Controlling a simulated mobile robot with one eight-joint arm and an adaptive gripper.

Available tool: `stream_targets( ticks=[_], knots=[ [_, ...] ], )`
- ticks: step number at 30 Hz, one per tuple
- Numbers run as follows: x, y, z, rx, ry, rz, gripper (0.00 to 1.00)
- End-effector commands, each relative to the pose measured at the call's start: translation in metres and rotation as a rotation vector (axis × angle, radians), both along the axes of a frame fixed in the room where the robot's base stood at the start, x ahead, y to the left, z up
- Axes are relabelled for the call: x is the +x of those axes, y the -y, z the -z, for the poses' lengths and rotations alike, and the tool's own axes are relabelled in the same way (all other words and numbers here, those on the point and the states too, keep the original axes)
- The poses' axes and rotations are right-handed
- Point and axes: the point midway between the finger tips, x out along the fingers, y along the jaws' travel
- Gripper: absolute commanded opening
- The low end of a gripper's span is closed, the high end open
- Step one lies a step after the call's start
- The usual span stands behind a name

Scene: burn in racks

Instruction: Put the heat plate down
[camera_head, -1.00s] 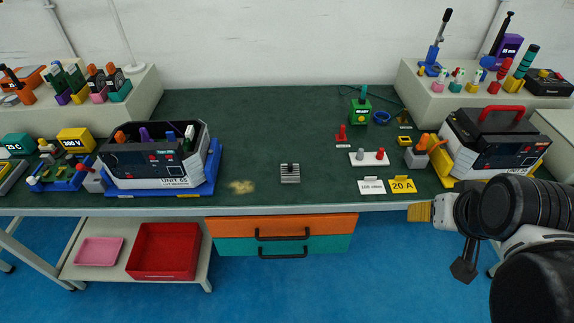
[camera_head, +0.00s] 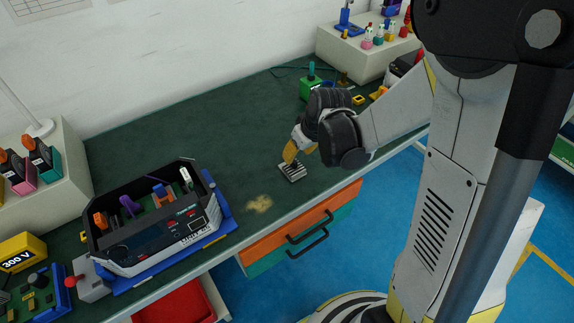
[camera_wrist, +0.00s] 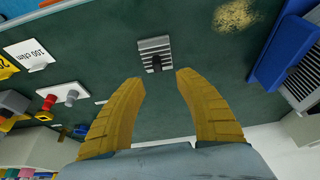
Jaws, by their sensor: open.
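The heat plate (camera_head: 293,173) is a small grey ribbed metal block with a dark knob on top. It rests on the green bench top (camera_head: 240,150) near the front edge. In the wrist view the heat plate (camera_wrist: 155,54) lies just beyond the fingertips, centred between them. My gripper (camera_head: 290,155) has yellow fingers and is just above the plate in the head view. In the wrist view the fingers of my gripper (camera_wrist: 158,76) are spread apart with nothing between them.
The grey UNIT 65 box (camera_head: 155,222) sits left on a blue base. A tan stain (camera_head: 259,204) marks the bench beside the plate. A green block (camera_head: 311,88) stands behind my arm. Orange and teal drawers (camera_head: 300,232) hang below the front edge. The bench between box and plate is clear.

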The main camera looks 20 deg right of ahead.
Motion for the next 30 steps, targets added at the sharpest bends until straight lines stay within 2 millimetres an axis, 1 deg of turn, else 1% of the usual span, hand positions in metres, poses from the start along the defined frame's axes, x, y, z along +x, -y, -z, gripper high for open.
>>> stream_targets(
  ticks=[1, 8, 16, 18, 24, 26, 27, 28, 30],
  knots=[
    [0.003, -0.001, 0.009, 0.0, 0.0, -0.001, 0.4],
    [0.008, -0.002, 0.022, 0.0, 0.0, 0.001, 0.4],
    [0.022, -0.002, 0.061, 0.0, 0.001, 0.0, 0.4],
    [0.024, -0.002, 0.065, 0.001, 0.001, 0.001, 0.4],
    [0.024, -0.002, 0.063, 0.001, 0.001, 0.001, 0.4],
    [0.024, -0.002, 0.063, 0.001, 0.001, 0.001, 0.23],
    [0.024, -0.002, 0.063, 0.001, 0.001, 0.001, 0.11],
    [0.024, -0.002, 0.063, 0.001, 0.001, 0.001, 0.02],
    [0.024, -0.002, 0.063, 0.001, 0.001, 0.001, 0.0]
  ],
)
